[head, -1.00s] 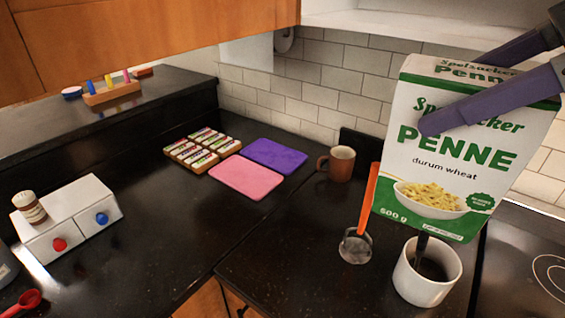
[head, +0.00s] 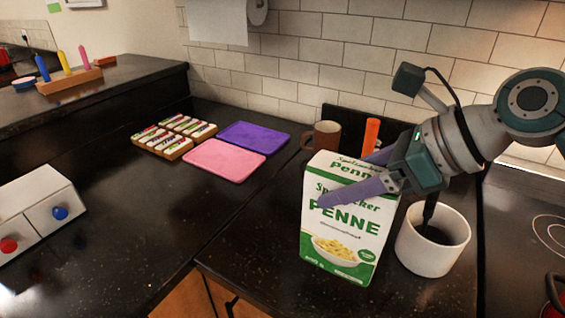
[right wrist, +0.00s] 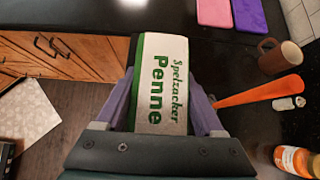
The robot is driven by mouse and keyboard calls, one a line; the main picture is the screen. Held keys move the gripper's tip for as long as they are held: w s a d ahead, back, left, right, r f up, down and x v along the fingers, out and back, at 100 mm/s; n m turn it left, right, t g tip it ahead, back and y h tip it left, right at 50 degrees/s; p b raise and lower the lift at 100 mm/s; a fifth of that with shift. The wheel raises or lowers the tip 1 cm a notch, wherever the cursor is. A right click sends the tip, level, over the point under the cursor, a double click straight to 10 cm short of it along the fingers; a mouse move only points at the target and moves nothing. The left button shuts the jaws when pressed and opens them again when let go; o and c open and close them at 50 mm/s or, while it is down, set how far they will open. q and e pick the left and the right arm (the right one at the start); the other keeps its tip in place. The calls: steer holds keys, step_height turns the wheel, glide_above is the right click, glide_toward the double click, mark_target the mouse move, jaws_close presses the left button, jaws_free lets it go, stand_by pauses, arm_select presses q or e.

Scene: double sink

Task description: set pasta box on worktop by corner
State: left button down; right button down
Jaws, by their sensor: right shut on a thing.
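The pasta box (head: 342,238), white and green with "PENNE" on its front, stands upright over the worktop (head: 250,235), close to its front edge. I cannot tell whether its base touches the surface. My right gripper (head: 350,182) is shut on the upper part of the box, with purple fingers on either side. In the right wrist view the box top (right wrist: 160,72) fills the space between the fingers (right wrist: 157,112). My left gripper is not in view.
A white mug (head: 420,258) with a dark utensil stands just right of the box. A brown mug (head: 325,137) and an orange handle (head: 370,135) are behind it. Pink (head: 215,162) and purple (head: 255,137) mats lie left.

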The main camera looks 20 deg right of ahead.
mark_target(340, 216)
steer(key=shift+w+f+b, duration=0.1)
steer(key=shift+f+b, duration=0.65)
steer(key=shift+f, duration=2.35)
steer(key=shift+f, duration=0.2)
jaws_free()
